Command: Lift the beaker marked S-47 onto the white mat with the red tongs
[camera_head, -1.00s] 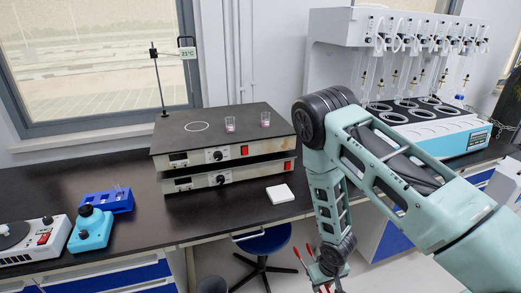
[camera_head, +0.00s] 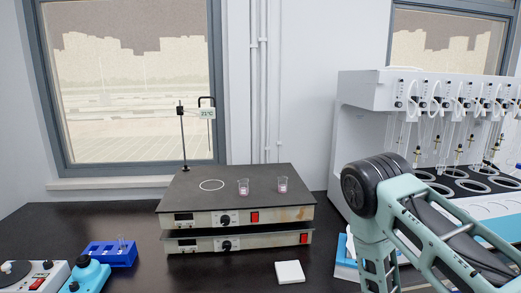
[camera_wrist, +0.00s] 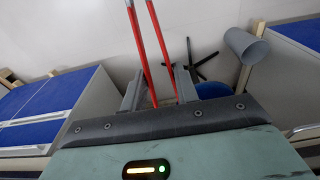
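Two small clear beakers with a little pinkish content stand upright on the dark top of the upper hot plate, a left one (camera_head: 243,187) and a right one (camera_head: 283,185). Their markings are too small to read, so I cannot tell which is S-47. The white mat (camera_head: 289,272) lies on the black bench in front of the hot plates. In the wrist view my gripper (camera_wrist: 158,82) has its fingers on either side of the red tongs (camera_wrist: 142,45) and holds them. The tongs' far ends run out of the picture. The gripper is outside the head view.
A blue rack (camera_head: 109,254) stands left. The white distiller (camera_head: 372,95) stands right, partly behind my arm. A stool (camera_wrist: 213,90) is below.

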